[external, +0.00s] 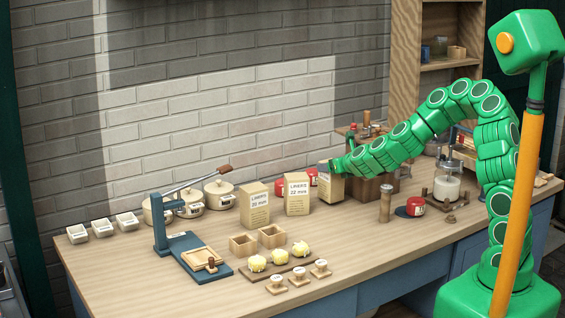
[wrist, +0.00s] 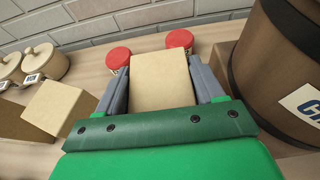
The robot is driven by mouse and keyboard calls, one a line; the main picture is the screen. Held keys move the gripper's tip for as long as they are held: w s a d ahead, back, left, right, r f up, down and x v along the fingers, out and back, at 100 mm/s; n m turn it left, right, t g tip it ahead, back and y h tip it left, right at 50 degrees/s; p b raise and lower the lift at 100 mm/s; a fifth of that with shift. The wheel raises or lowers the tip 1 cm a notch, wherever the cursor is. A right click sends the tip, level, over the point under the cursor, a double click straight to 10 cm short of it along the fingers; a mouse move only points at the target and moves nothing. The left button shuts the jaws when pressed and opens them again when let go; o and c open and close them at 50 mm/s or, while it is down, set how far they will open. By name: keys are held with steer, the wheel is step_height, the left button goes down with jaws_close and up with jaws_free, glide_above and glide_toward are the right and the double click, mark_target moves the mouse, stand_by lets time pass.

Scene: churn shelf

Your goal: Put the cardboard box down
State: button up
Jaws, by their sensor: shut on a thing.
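The cardboard box (external: 331,188) is a tan, labelled carton at the right end of a row of similar boxes. My gripper (external: 334,166) comes from the right and is shut on its upper part. In the wrist view, the plain tan face of the box (wrist: 160,80) sits between my two grey fingers. The box looks upright, with its base at or very close to the tabletop (external: 350,235); I cannot tell whether it touches. My gripper hides part of its top.
Two more cartons stand left of it, a near one (external: 297,194) and a farther one (external: 255,205). Red-lidded jars (wrist: 118,58) are behind the box. A large brown vessel (wrist: 285,65) is close on the right. The table front right of the butter board is clear.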

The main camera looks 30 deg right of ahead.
steer(key=shift+f, duration=0.65)
steer(key=o, duration=1.6)
steer(key=shift+f, duration=0.1)
steer(key=shift+c, duration=0.2)
